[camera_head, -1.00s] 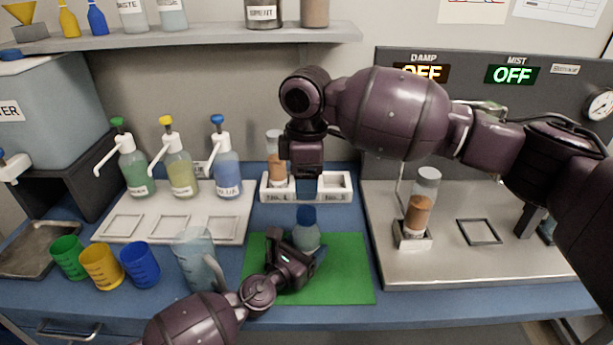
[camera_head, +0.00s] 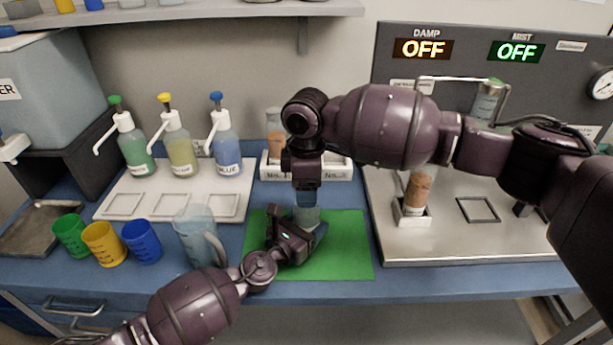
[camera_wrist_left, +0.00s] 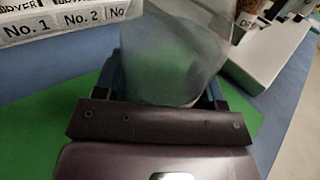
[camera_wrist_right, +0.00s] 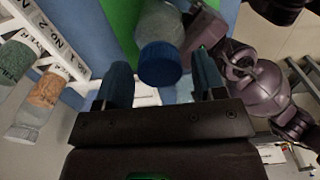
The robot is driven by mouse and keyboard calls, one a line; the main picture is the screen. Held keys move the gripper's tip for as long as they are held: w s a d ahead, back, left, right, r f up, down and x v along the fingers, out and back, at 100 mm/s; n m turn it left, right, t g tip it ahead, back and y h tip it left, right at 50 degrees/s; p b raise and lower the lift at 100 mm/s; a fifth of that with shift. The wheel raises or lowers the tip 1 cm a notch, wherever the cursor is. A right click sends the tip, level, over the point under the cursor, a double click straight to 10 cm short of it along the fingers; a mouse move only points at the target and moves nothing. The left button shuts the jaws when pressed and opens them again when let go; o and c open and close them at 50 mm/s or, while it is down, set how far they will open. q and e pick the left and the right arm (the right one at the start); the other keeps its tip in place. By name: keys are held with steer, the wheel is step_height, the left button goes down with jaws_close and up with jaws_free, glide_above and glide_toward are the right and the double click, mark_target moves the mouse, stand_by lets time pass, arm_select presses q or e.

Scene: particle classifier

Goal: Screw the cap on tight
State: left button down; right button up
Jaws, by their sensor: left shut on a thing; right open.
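A clear jar (camera_head: 307,219) stands over the green mat (camera_head: 345,250), with a blue cap (camera_wrist_right: 160,64) on its top. My left gripper (camera_head: 300,236) is shut around the jar from the left, low down; the jar fills the space between its fingers in the left wrist view (camera_wrist_left: 172,60). My right gripper (camera_head: 306,194) points down over the jar and is open. In the right wrist view the cap lies between its two spread blue fingers, with gaps on both sides. In the head view the right gripper mostly hides the cap. How tightly the cap sits is not visible.
A clear pitcher (camera_head: 196,238) and coloured cups (camera_head: 142,241) stand left of the mat. A white numbered rack (camera_head: 345,166) is behind the jar. A steel platform (camera_head: 450,235) with a filled vial (camera_head: 420,188) is to the right. The mat's right part is clear.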

steer(key=c, duration=1)
steer(key=shift+o, duration=0.2)
steer(key=o, duration=1.1)
step_height(320, 180, up, 12)
